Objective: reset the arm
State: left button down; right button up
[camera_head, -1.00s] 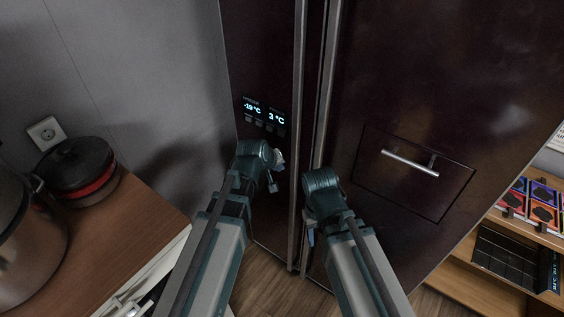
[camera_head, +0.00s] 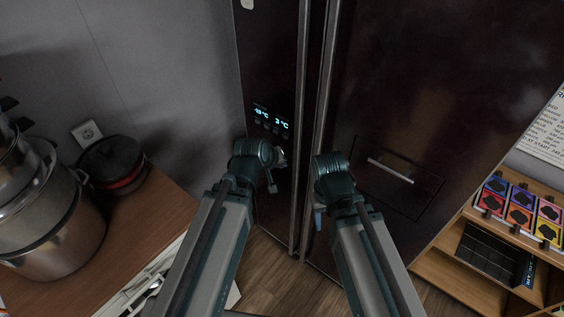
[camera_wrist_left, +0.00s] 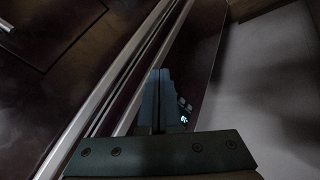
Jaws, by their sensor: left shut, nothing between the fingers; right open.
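My left arm comes in from the left in the head view and its gripper (camera_head: 271,184) is folded at the wrist in front of the dark refrigerator (camera_head: 440,80). In the left wrist view the left gripper's fingers (camera_wrist_left: 160,88) are together with nothing between them. My right arm stands to the right of it, also bent at the wrist. Only a small part of the right gripper (camera_head: 318,218) shows below its wrist, with the fingers mostly hidden; it is open. Neither gripper is seen holding anything.
A wooden counter (camera_head: 125,225) at left carries a metal pot (camera_head: 60,225) and a dark pan with a red band (camera_head: 112,165). At right a wooden shelf (camera_head: 440,270) holds several coloured boxes (camera_head: 520,205). The refrigerator's vertical handles (camera_head: 304,110) are close to both wrists.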

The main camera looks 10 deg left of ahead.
pick_arm(q)
jog(key=shift+s+d+r, duration=0.1)
jog(key=shift+s+r, duration=0.3)
jog(key=shift+r, duration=0.2)
pick_arm(e)
jog(key=shift+s+d+r, duration=0.1)
jog(key=shift+s+r, duration=0.25)
jog(key=shift+r, duration=0.25)
pick_arm(q)
jog(key=s+d+f+m+g+y+b, duration=0.1)
jog(key=s+f+m+g+y+b, duration=0.1)
jog(key=s+f+b, duration=0.5)
jog(key=s+d+f+m+g+y+b, duration=0.2)
jog(key=s+f+m+g+b, duration=0.3)
jog(key=s+f+b, duration=0.3)
notch_tip(320, 180, down, 8)
jog(key=m+b, duration=0.1)
jog(key=b, duration=0.2)
jog(key=shift+r+m, duration=0.15)
jog(key=shift+m, duration=0.15)
pick_arm(e)
notch_tip(320, 180, down, 18)
jog(key=shift+f, duration=0.2)
